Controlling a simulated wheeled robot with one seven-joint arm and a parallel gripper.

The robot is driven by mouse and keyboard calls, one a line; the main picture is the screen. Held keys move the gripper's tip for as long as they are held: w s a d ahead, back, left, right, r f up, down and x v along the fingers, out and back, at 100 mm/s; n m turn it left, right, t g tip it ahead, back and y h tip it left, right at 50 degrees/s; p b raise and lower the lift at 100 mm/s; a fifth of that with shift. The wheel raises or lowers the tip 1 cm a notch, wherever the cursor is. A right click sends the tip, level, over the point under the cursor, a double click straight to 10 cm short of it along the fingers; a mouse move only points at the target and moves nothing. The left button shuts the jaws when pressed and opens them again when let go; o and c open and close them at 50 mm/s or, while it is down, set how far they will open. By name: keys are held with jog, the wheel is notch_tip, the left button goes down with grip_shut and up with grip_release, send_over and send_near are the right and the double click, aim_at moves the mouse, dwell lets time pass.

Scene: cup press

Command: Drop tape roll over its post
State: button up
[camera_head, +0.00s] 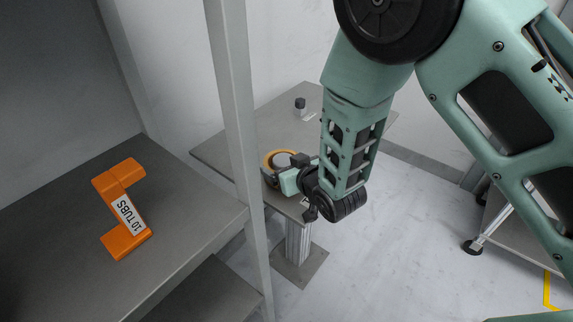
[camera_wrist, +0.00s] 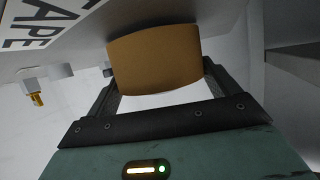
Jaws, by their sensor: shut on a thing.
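The tape roll is a tan-orange ring (camera_head: 268,162) with a pale middle, over the grey table in the head view. My gripper (camera_head: 290,171) is shut on its near right side. In the wrist view, the brown outer face of the tape roll (camera_wrist: 155,62) fills the space between the two fingers of my gripper (camera_wrist: 158,80). No post shows clearly; I cannot tell whether one is inside the ring or hidden behind my gripper. I also cannot tell whether the roll touches the table.
The grey table (camera_head: 222,150) stands on one column. A small dark-topped object (camera_head: 300,103) stands at its back beside a pale label. A shelf upright (camera_head: 236,110) stands between shelf and table.

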jog(key=shift+f, duration=0.2)
jog(key=shift+f, duration=0.15)
jog(key=o, duration=0.8)
jog(key=shift+o, duration=0.2)
